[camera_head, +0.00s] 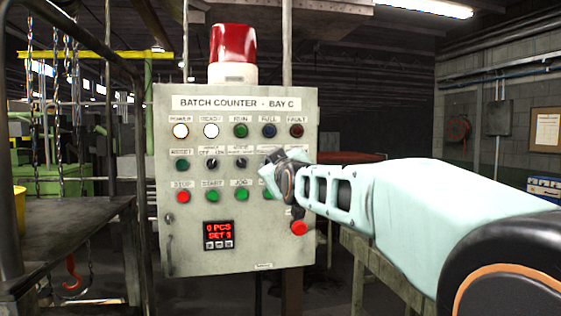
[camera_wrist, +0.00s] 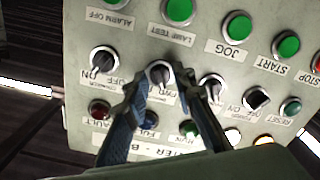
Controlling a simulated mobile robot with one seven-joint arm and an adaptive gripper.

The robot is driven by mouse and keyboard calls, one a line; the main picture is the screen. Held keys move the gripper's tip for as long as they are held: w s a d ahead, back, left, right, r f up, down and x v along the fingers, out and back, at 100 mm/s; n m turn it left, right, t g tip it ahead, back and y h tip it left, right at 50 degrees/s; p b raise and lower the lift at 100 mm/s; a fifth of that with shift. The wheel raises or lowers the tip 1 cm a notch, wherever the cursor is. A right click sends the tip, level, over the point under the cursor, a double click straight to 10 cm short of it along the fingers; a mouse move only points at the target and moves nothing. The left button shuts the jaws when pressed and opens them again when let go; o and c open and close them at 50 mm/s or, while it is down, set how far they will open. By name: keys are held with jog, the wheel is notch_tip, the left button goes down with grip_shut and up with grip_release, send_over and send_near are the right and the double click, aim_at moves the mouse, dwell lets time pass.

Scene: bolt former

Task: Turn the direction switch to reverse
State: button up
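The light grey control panel (camera_head: 190,245), labelled "BATCH COUNTER - BAY C", faces me. In the wrist view, which shows the panel upside down, a black rotary knob (camera_wrist: 160,72) with a label that seems to include "FWD" looks like the direction switch. My gripper (camera_wrist: 160,90) points at the panel, its two fingers apart on either side of this knob. I cannot tell whether they touch it. The knob's pointer is hard to read. In the head view my gripper (camera_head: 274,170) is at the panel's right half and hides this knob.
An ON/OFF knob (camera_wrist: 103,62) and another knob (camera_wrist: 212,86) flank it closely. Green buttons (camera_wrist: 178,10) and coloured lamps (camera_wrist: 100,110) sit in neighbouring rows. A red button (camera_head: 299,228) is low on the panel's right. A dark table (camera_head: 70,225) stands left.

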jog(key=shift+c, duration=0.3)
grip_shut()
